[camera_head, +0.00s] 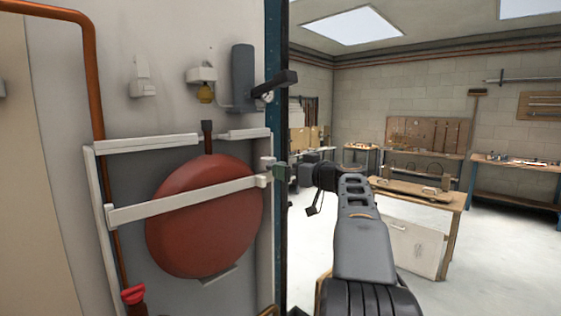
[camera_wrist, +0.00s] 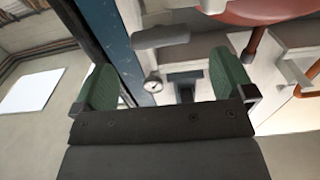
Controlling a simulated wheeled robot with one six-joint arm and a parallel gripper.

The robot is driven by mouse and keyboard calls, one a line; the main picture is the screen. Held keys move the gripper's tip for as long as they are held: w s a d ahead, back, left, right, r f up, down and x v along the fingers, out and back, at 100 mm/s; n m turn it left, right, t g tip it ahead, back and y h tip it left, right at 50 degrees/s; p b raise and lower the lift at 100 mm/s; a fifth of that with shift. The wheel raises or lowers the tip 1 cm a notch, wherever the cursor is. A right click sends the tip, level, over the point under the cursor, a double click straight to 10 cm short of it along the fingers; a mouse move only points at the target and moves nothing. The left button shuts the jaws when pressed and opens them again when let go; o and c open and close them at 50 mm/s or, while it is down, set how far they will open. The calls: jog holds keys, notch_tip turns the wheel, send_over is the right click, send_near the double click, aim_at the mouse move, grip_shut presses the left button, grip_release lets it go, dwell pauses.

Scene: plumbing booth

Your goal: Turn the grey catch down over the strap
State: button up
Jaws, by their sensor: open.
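A white strap (camera_head: 185,202) crosses the front of a round red vessel (camera_head: 200,235), rising slightly to the right. A small pale-grey piece (camera_head: 268,163) stands just above the strap's right end; it appears to be the catch, upright, not over the strap. Part of the red vessel (camera_wrist: 240,10) shows at the top there.
A blue upright post (camera_head: 273,50) edges the booth. A wooden bench (camera_head: 415,190) stands behind my arm.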

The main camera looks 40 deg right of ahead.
jog(key=shift+w+a+p, duration=0.2)
jog(key=shift+w+p, duration=0.15)
jog(key=shift+w, duration=0.75)
jog(key=shift+w+a+p, duration=0.2)
jog(key=shift+w+p, duration=0.1)
jog(key=shift+w, duration=0.75)
jog(key=c, duration=0.9)
